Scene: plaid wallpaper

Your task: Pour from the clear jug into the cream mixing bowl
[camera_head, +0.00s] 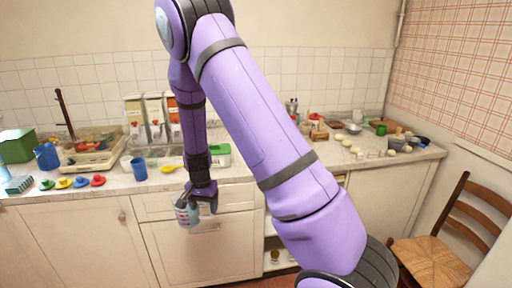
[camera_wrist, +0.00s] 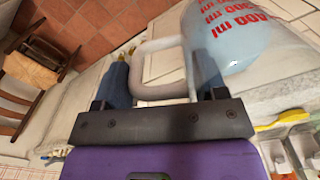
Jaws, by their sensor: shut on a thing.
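My gripper (camera_head: 203,198) is shut on the handle of the clear jug (camera_head: 184,213), held in front of the counter's front edge, below the countertop level. In the wrist view my gripper (camera_wrist: 160,90) has its two fingers on either side of the pale handle. The jug (camera_wrist: 232,35) has red millilitre marks and a bluish look there; I cannot tell how full it is. I cannot pick out the cream mixing bowl for certain; several small pale items sit on the right part of the counter.
The right side is cluttered with small items. A wooden chair (camera_head: 435,262) stands at right. My arm hides the counter's middle.

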